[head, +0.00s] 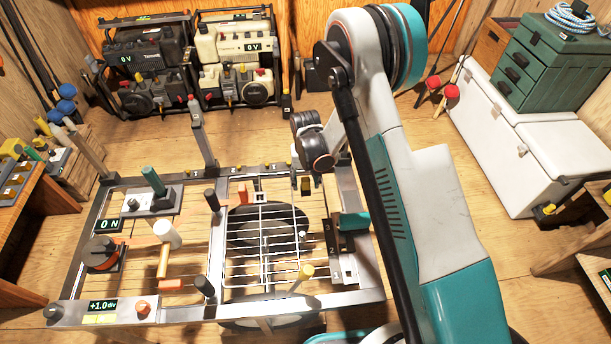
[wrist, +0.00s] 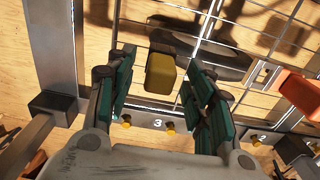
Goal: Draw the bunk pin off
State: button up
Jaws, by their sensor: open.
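My gripper (head: 304,176) is open over the back right part of the metal frame. In the wrist view my gripper (wrist: 162,108) has its two teal-padded fingers apart, on either side of an olive-yellow block (wrist: 160,73). I see no contact between pads and block. This block also shows in the head view (head: 306,186), partly hidden by my fingers. An orange block (head: 243,192) is to its left in the head view; it shows at the right edge of the wrist view (wrist: 300,92). No label tells which piece is the bunk pin.
A white wire grid (head: 265,250) lies in front of my gripper. A yellow-topped peg (head: 307,271), several black-capped posts and a white-headed mallet shape (head: 166,234) stand around. A metal rail (wrist: 50,45) runs left of my fingers in the wrist view.

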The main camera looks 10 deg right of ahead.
aim_at(306, 179)
jog(key=shift+f, duration=0.1)
jog(key=shift+c, duration=0.5)
jog(key=c, duration=1)
jog(key=shift+c, duration=0.2)
jog(key=shift+r+p, duration=1.3)
jog(key=shift+r, duration=1.45)
